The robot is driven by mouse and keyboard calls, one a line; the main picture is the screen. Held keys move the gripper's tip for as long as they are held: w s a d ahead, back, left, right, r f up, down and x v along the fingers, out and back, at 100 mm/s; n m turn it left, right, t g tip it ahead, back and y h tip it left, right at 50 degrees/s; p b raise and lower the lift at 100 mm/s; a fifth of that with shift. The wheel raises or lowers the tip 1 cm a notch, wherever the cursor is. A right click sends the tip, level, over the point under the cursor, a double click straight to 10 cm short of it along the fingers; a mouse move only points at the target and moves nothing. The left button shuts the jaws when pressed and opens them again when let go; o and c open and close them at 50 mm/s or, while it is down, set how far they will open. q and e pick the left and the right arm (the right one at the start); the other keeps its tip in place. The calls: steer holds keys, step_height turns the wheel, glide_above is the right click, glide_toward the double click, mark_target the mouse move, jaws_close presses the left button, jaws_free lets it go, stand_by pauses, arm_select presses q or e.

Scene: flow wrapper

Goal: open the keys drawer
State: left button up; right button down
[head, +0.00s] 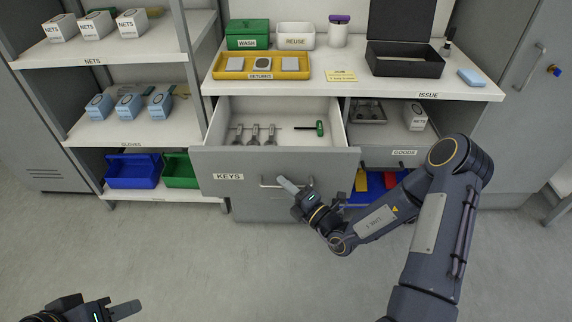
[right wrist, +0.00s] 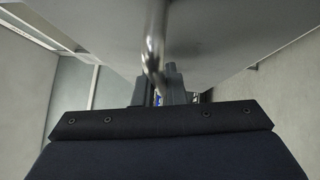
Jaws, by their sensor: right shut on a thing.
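The keys drawer (head: 274,172), a grey front labelled KEYS, is pulled out from the cabinet, with its inside visible. Several keys (head: 255,135) on a rod and a green-handled item (head: 320,127) lie in it. My right gripper (head: 298,187) is at the right part of the drawer's bar handle (head: 268,184), shut on it. In the right wrist view, the metal handle (right wrist: 154,45) runs down to between the gripper's fingers (right wrist: 160,85). My left gripper (head: 118,309) is at the bottom left, away from the cabinet; only part of it shows.
The countertop (head: 340,92) above holds a yellow tray (head: 228,75), a green WASH box (head: 247,33) and an open black case (head: 405,60). A goods drawer (head: 385,157) is to the right. Shelves with boxes stand left. The floor in front is clear.

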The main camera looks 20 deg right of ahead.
steer(key=shift+s+a+p, duration=0.15)
steer(key=shift+s+a, duration=0.05)
steer(key=shift+s, duration=0.6)
steer(key=shift+s+a+p, duration=0.15)
steer(key=shift+s+a, duration=0.1)
steer(key=shift+s, duration=0.6)
steer(key=shift+s+a+p, duration=0.15)
steer(key=shift+s+a, duration=0.05)
steer(key=shift+s, duration=0.6)
steer(key=c, duration=1.8)
jaws_free()
steer(key=shift+o, duration=0.2)
steer(key=v, duration=0.7)
steer(key=shift+s+d, duration=0.2)
steer(key=shift+s, duration=0.15)
